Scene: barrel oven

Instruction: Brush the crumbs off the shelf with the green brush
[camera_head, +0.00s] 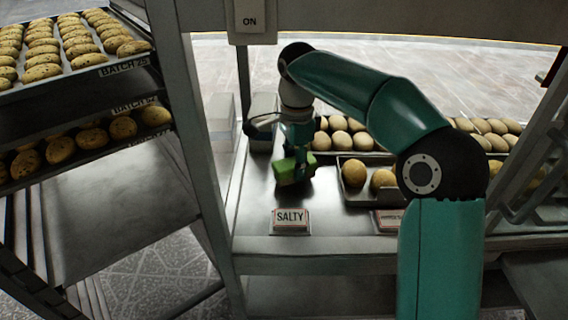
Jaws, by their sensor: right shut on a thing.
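The green brush (285,172) is low over the left part of the metal shelf (253,213), behind the "SALTY" sign. My right gripper (298,152) points down from above and is shut on the green brush. I cannot tell whether the brush touches the shelf. I cannot make out any crumbs at this size. My left gripper is not in view.
The "SALTY" sign (290,221) stands at the shelf's front edge. A tray of round buns (354,173) lies right of the brush, with more buns behind. A grey post (195,130) bounds the shelf on the left. Racks of cookies (62,45) stand further left.

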